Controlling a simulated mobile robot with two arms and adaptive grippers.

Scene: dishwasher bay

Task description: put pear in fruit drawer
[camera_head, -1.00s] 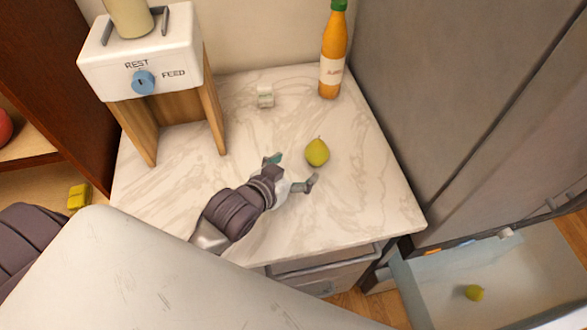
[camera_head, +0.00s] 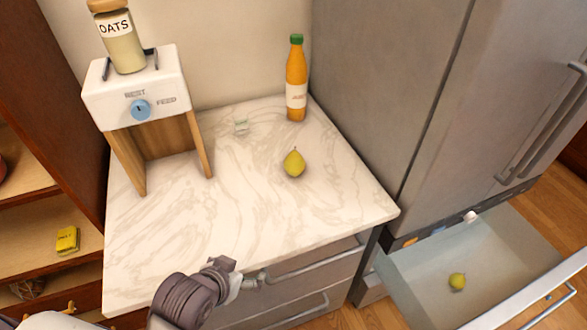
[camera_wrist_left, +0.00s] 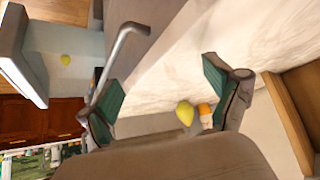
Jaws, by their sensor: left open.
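A yellow-green pear (camera_head: 293,165) stands on the marble counter in front of the orange bottle. A second pear (camera_head: 457,281) lies in the open drawer (camera_head: 415,285) at the bottom of the fridge. My left gripper (camera_head: 243,275) is open and empty at the counter's front edge, beside the upper cabinet handle and well apart from the counter pear. In the left wrist view the counter pear (camera_wrist_left: 185,113) shows beyond the open fingers (camera_wrist_left: 162,98), and the drawer pear (camera_wrist_left: 65,59) shows at the upper left. My right gripper is not in view.
The orange bottle (camera_head: 296,80) stands at the back by the fridge (camera_head: 400,100). A dispenser (camera_head: 140,95) with an oats jar (camera_head: 120,40) stands at the back left. Cabinet handles (camera_head: 312,262) stick out below the counter edge. The counter's middle is clear.

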